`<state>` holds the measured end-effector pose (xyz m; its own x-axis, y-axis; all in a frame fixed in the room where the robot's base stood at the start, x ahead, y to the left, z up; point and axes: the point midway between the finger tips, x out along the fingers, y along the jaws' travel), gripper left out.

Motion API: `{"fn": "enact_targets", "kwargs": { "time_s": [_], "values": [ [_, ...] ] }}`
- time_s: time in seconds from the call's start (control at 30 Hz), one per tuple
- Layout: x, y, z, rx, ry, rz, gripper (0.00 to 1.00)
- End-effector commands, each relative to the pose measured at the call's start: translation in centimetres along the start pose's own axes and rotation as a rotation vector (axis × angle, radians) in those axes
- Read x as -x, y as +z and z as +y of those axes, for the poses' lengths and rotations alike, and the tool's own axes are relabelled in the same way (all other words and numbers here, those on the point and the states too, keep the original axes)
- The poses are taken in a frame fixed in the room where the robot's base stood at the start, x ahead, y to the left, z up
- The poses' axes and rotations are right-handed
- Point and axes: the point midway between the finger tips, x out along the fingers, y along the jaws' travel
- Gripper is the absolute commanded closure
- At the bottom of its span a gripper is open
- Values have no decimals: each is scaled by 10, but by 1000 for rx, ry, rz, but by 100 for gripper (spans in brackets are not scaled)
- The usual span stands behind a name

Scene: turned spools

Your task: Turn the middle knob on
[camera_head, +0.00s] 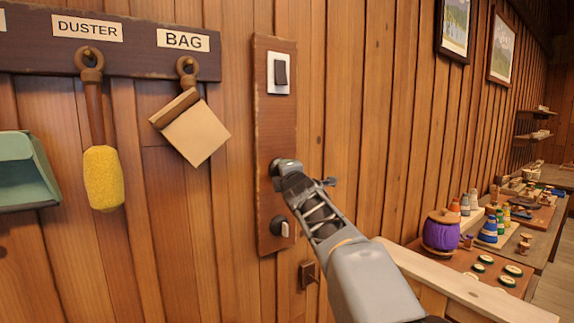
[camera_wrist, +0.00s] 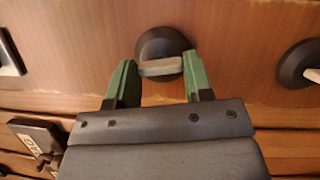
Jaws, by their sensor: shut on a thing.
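A tall brown board (camera_head: 272,125) on the wooden wall carries a rocker switch (camera_head: 281,73) at the top, the middle knob, and a lower knob (camera_head: 281,227). My gripper (camera_head: 281,166) covers most of the middle knob in the head view. In the wrist view, the middle knob (camera_wrist: 163,41) is a dark round base with a pale grip bar lying nearly level across the picture. The green fingers of my gripper (camera_wrist: 157,72) are shut on the two ends of this bar. The lower knob (camera_wrist: 297,64) shows at the right edge there, apart from the fingers.
A rail (camera_head: 130,62) left of the board holds a hanging yellow duster (camera_head: 103,178), a bag (camera_head: 193,133) and a teal dustpan (camera_head: 25,170). At right, a workbench holds a purple spool (camera_head: 440,232) and several small items. A small wooden fitting (camera_head: 308,273) sits below the board.

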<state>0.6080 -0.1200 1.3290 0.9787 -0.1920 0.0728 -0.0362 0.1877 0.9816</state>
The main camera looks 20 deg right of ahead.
Motion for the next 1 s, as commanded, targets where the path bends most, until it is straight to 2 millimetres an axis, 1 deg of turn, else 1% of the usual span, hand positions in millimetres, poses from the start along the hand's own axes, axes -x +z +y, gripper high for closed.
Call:
{"fn": "enact_targets", "kwargs": {
  "time_s": [0.03, 0.2, 0.4, 1.0],
  "values": [
    [0, 1, 5, -28, -14, 0, 77],
    [0, 1, 4, -108, -47, -1, 77],
    [0, 1, 3, -165, -70, 0, 77],
    [0, 0, 1, -194, -80, 0, 77]
  ]
}}
